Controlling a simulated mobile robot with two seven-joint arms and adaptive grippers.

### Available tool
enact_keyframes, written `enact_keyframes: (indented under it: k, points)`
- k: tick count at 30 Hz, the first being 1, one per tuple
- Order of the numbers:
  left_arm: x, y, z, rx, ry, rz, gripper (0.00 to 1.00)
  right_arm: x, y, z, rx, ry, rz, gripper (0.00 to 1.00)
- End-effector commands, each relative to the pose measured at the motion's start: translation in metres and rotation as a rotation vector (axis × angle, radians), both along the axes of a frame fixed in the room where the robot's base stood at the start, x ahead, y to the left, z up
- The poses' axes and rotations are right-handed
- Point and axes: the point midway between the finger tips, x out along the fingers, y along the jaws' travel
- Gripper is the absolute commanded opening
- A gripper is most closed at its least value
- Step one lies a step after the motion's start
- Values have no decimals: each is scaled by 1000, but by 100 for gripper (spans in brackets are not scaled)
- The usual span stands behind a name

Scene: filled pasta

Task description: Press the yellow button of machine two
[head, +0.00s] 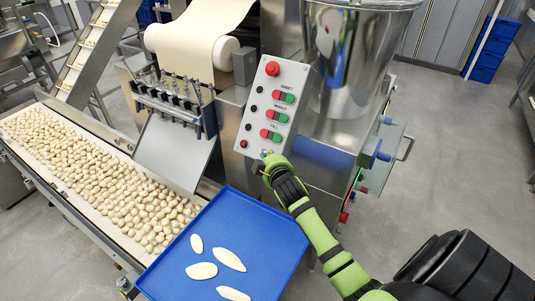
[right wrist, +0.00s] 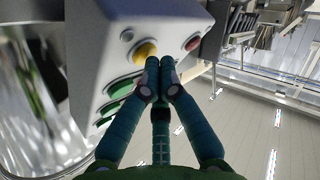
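The grey control panel (head: 262,110) has a large red button (head: 272,68), several red and green button pairs and small dark buttons. In the right wrist view, the yellow button (right wrist: 145,52) sits on the panel between a grey round knob and a red button. My right gripper (head: 268,160) is at the panel's lower end, its green fingers together with nothing between them. In the right wrist view its fingertips (right wrist: 160,64) overlap the yellow button's lower right edge; whether they touch it I cannot tell. In the head view the gripper mostly hides that button. My left gripper is not in view.
A blue tray (head: 285,235) with several flat pasta pieces stands below the panel. A conveyor (head: 95,225) full of filled pasta runs at left. A steel hopper (head: 350,60) stands behind the panel. Grey floor (head: 440,150) is clear at right.

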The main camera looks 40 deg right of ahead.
Motion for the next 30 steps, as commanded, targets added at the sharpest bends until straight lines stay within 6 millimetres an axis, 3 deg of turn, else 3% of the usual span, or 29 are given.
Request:
enact_keyframes:
  k: [7,19,30]
  points:
    - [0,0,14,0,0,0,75,-4,9,9,2,2,-1,0]
    - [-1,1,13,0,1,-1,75,-5,13,9,0,0,1,0]
    - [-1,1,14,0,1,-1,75,-16,39,30,2,0,2,0]
